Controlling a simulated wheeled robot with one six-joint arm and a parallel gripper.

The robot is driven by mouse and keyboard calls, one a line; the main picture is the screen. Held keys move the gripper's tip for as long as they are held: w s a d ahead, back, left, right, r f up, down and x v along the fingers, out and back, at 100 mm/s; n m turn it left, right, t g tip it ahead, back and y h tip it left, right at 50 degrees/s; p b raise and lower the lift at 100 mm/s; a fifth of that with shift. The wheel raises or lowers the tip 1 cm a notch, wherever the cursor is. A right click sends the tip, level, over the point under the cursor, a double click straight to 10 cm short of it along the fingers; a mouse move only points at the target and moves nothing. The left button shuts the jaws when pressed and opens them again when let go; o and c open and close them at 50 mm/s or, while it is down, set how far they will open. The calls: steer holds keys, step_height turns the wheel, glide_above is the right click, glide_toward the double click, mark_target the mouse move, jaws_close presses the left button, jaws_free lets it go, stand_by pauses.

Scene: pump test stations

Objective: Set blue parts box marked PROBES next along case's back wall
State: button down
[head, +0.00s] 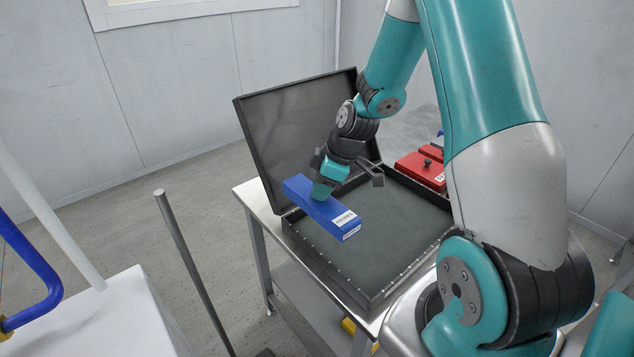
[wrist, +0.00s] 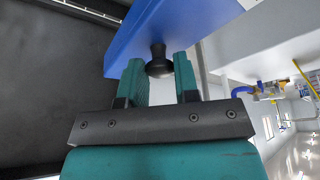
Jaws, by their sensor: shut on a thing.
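The box (wrist: 165,22) fills the top of that view. In the head view the box is held above the left part of the open black case (head: 376,297), apart from its floor as far as I can tell. The case's raised lid (head: 285,125) stands behind.
The case rests on a metal table (head: 252,197). Red boxes with dark knobs (head: 422,168) stand at the case's right back. The visible case floor is bare. A grey post (head: 190,265) and a white block (head: 120,315) with a blue pipe (head: 35,262) stand at left.

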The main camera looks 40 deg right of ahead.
mark_target(322, 209)
steer(key=shift+f+b, duration=2.4)
steer(key=shift+f, duration=0.95)
steer(key=shift+s+d+f, duration=0.1)
steer(key=shift+f, duration=0.1)
steer(key=shift+f+b, duration=1.4)
steer(key=shift+f, duration=0.15)
steer(key=shift+f+b, duration=0.7)
steer(key=shift+f, duration=0.35)
steer(key=c, duration=0.8)
jaws_free()
